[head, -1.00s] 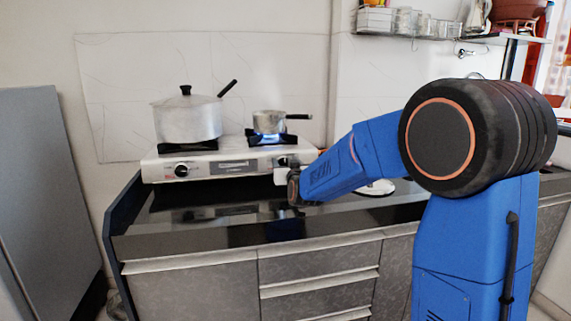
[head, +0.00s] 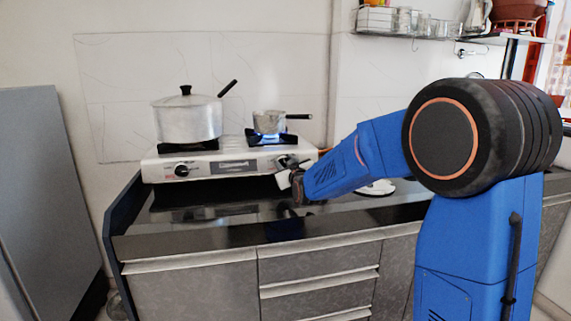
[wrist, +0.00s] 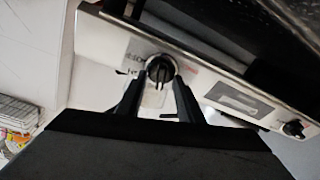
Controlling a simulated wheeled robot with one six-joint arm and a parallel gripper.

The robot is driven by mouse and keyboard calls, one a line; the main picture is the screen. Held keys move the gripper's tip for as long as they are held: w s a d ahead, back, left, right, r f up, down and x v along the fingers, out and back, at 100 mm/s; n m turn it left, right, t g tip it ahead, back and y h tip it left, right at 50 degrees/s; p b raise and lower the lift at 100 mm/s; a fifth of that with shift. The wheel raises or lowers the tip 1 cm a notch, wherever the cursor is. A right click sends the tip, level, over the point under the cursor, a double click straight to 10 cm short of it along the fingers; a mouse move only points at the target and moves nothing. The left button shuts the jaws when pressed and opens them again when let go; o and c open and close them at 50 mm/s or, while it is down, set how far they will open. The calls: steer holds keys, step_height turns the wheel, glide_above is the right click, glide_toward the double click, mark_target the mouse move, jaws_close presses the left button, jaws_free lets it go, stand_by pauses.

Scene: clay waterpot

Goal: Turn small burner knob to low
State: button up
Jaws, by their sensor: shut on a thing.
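The small burner knob (wrist: 160,69) is a round dark knob on the stove's front panel; it shows between my fingertips in the wrist view. My gripper (wrist: 161,80) is shut on it, one finger on each side. In the head view my gripper (head: 290,172) is at the right end of the panel and hides most of this knob. The stove (head: 232,168) is white. A blue flame (head: 270,138) burns under the small pot (head: 269,121) on the right burner. The knob's exact setting cannot be read.
A large lidded pot (head: 187,117) stands on the left burner. The other knob (head: 181,169) is at the panel's left and is untouched. The dark counter (head: 220,234) in front of the stove is mostly clear. A wall shelf (head: 410,24) holds glasses at upper right.

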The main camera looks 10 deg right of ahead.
steer(key=n+y, duration=0.1)
steer(key=n, duration=0.5)
steer(key=shift+a+g, duration=0.15)
steer(key=shift+g, duration=0.25)
steer(key=n+g+y, duration=0.1)
steer(key=n, duration=0.4)
steer(key=shift+a+f+n, duration=0.1)
steer(key=shift+f+n, duration=0.05)
steer(key=shift+n, duration=0.45)
steer(key=o, duration=1.1)
steer(key=shift+c, duration=0.2)
steer(key=shift+s, duration=0.1)
steer(key=v, duration=1.7)
steer(key=shift+s, duration=0.1)
